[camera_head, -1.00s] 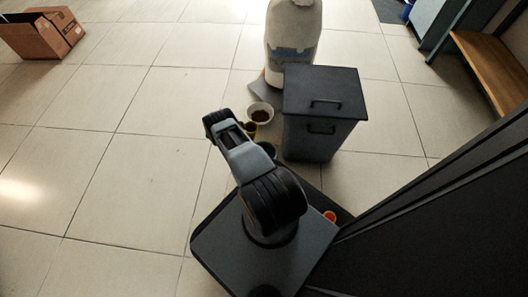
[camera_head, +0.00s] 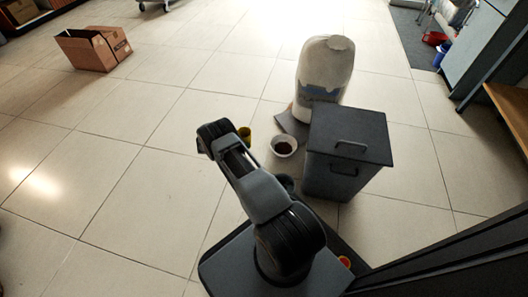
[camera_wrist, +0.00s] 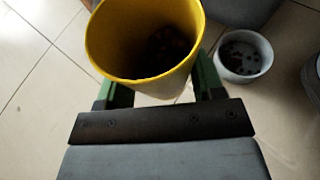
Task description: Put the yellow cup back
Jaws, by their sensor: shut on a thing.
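The yellow cup (camera_wrist: 140,75) fills the upper middle of the wrist view, its open mouth toward the camera and dark bits inside. My gripper (camera_wrist: 160,88) is shut on it, with green fingers on either side. In the head view the yellow cup (camera_head: 245,132) shows just past the end of my arm, which hides part of it. The fingers are hidden there. I cannot tell its exact height above the floor.
A white bowl (camera_head: 284,145) with dark bits stands right of the cup; it also shows in the wrist view (camera_wrist: 243,68). A dark lidded bin (camera_head: 345,150) stands right. Left floor is clear before a cardboard box (camera_head: 93,49).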

